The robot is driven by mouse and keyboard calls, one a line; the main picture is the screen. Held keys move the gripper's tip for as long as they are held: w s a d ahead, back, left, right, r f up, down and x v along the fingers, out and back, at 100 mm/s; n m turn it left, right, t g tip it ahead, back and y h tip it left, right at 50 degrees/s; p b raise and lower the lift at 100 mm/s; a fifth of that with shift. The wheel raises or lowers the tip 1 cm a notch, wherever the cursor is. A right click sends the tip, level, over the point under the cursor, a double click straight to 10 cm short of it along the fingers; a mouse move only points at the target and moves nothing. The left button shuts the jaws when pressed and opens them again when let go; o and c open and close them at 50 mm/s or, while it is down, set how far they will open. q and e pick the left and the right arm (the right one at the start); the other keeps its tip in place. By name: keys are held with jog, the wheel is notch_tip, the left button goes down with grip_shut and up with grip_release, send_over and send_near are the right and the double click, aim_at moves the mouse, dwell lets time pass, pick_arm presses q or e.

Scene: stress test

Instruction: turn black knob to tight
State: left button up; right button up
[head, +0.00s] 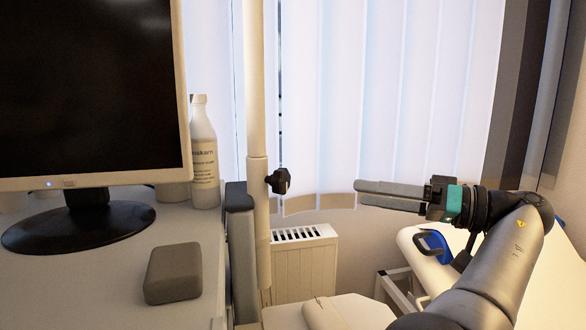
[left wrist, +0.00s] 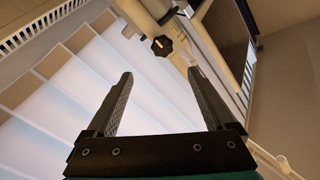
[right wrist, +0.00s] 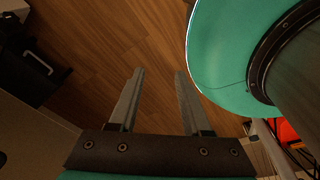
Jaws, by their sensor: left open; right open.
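The black knob (head: 279,181) sticks out from the right side of a pale vertical pole (head: 258,120) in the head view. In the left wrist view the knob (left wrist: 162,46) shows beyond the fingertips, with a light mark on its face. My left gripper (head: 359,194) is open and empty, to the right of the knob and at nearly its height, with its fingers pointing at the pole. A clear gap shows between fingertips and knob. My right gripper (right wrist: 159,72) is open and empty above a wooden floor (right wrist: 100,60), and it is not in the head view.
A desk (head: 110,285) on the left holds a monitor (head: 85,90), a white bottle (head: 204,155) and a grey block (head: 173,272). White blinds (head: 390,90) hang behind. A radiator (head: 305,260) stands low behind the pole. A pale bed-like surface (head: 425,262) lies at the lower right.

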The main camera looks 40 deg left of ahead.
aim_at(286, 183)
pick_arm(q)
jog(key=p+x, duration=0.3)
jog(key=x, duration=0.1)
jog(key=p+x, duration=0.4)
jog(key=x, duration=0.1)
jog(key=p+x, duration=0.4)
jog(key=shift+s+a+r, duration=0.1)
jog(key=shift+s, duration=0.25)
jog(key=shift+s+a+p, duration=0.15)
jog(key=shift+a+p, duration=0.15)
jog(key=shift+a, duration=0.15)
pick_arm(e)
jog(key=s+a+r, duration=0.2)
jog(key=s+r, duration=0.2)
jog(key=r, duration=0.7)
jog(key=shift+r+g, duration=0.35)
jog(key=shift+g, duration=0.05)
jog(key=shift+s, duration=0.1)
pick_arm(q)
jog(key=c, duration=1.3)
pick_arm(e)
jog(key=shift+a, duration=0.1)
